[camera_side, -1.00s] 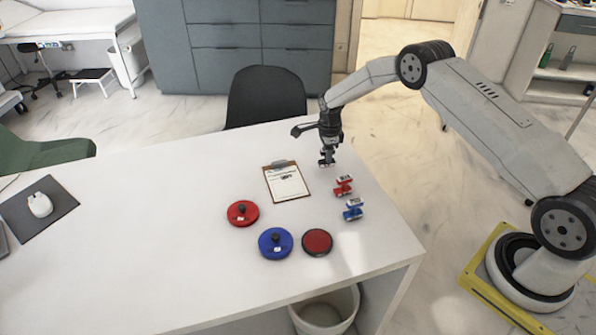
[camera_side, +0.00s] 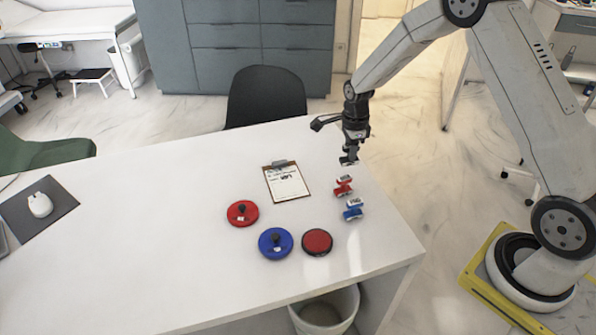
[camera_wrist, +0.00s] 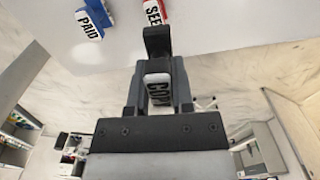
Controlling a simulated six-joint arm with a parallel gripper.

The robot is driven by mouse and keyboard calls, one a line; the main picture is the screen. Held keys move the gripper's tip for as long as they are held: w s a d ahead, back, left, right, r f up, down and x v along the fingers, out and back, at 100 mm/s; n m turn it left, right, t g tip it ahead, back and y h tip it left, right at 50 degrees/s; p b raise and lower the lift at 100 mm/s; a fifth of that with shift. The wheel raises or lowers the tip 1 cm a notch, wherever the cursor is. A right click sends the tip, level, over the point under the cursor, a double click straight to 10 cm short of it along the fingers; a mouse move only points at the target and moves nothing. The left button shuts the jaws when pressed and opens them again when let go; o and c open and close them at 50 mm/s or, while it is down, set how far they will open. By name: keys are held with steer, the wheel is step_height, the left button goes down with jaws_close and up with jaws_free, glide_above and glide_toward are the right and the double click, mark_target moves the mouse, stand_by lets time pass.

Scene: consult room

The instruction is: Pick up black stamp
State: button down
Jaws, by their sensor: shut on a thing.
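My gripper (camera_side: 351,152) is shut on the black stamp (camera_side: 348,161) and holds it near the far right end of the white desk. The stamp seems to be clear of the desk top, but the exact gap is hard to tell. Its lower part is hidden in the wrist view.
A red stamp (camera_side: 343,187) and a blue stamp (camera_side: 353,210) stand close by, toward the camera. A clipboard (camera_side: 287,183) lies to the left. A red disc (camera_side: 234,218), a blue disc (camera_side: 268,249) and a red-topped pad (camera_side: 317,241) lie nearer the front.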

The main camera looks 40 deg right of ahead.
steer(key=shift+s+a+r, duration=0.1)
steer(key=shift+s+r, duration=0.2)
steer(key=shift+s, duration=0.35)
steer(key=shift+s+a+r, duration=0.15)
steer(key=shift+s+r, duration=0.15)
steer(key=shift+s, duration=0.35)
steer(key=shift+s+a+r, duration=0.1)
steer(key=shift+s+r, duration=0.2)
steer(key=shift+s, duration=0.35)
steer(key=c, duration=1)
jaws_free()
jaws_close()
steer(key=shift+c, duration=0.5)
jaws_free()
jaws_close()
steer(key=s+a+f, duration=0.2)
steer(key=a, duration=0.7)
steer(key=s+a+f, duration=0.2)
steer(key=a, duration=0.7)
steer(key=shift+s+a+f, duration=0.15)
steer(key=shift+f, duration=0.1)
